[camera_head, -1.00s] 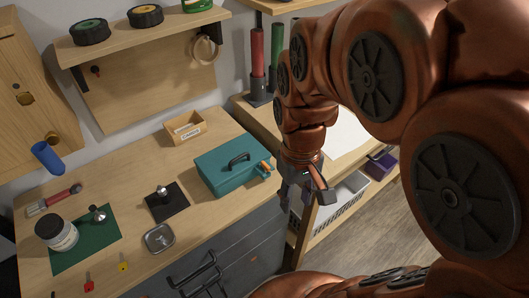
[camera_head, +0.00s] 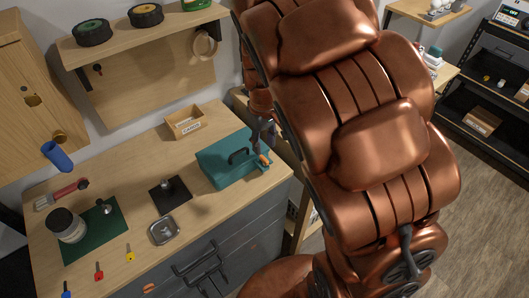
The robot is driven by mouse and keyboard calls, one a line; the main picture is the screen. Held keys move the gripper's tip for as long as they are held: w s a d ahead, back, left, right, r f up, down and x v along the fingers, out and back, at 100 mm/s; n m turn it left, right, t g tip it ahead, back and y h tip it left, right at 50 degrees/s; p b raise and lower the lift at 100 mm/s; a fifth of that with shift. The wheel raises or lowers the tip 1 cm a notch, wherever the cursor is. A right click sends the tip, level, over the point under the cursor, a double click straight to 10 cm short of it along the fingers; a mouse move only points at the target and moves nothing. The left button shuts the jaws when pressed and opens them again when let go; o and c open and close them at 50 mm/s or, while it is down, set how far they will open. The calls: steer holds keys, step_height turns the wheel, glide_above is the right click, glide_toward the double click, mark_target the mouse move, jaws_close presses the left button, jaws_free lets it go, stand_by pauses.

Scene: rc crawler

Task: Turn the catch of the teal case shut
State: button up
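My gripper (camera_head: 264,135) is at the back right end of the case, pointing down, just behind the orange part. It is small and partly hidden by my arm, so I cannot tell whether it touches the case or how its fingers stand.
On the bench (camera_head: 120,200) are a cardboard box (camera_head: 186,122), a metal tin (camera_head: 164,230), a black mat (camera_head: 170,195), a white jar (camera_head: 67,226) on a green mat and several small coloured keys. My arm covers the area right of the case.

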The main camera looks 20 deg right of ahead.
mark_target(264, 158)
steer(key=shift+f+p, duration=0.8)
steer(key=shift+f, duration=1.95)
jaws_close()
